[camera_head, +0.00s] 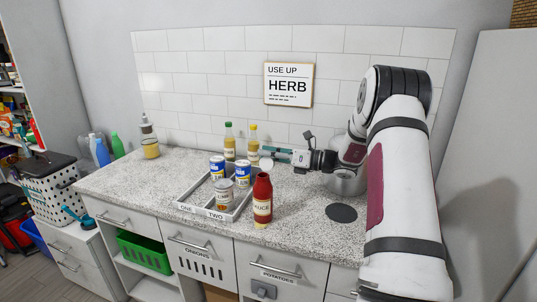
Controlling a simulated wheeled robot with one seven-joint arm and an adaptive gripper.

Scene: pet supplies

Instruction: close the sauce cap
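The red sauce bottle (262,203) stands upright at the front of the counter, just right of the tray. A white round cap (266,165) shows at its top, its flat face toward the camera, and seems tilted up and open. My gripper (268,152) reaches in from the right, with teal fingers pointing left, just above and behind the cap in the picture. I cannot tell whether it touches the cap or how far apart its fingers are. Nothing is visibly held.
A grey divided tray (184,206) holds several cans left of the bottle. Two oil bottles (229,141) stand behind it. A steel pot (346,182) is partly hidden under my arm. A dark round disc (341,213) lies at right. The counter's left part is mostly clear.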

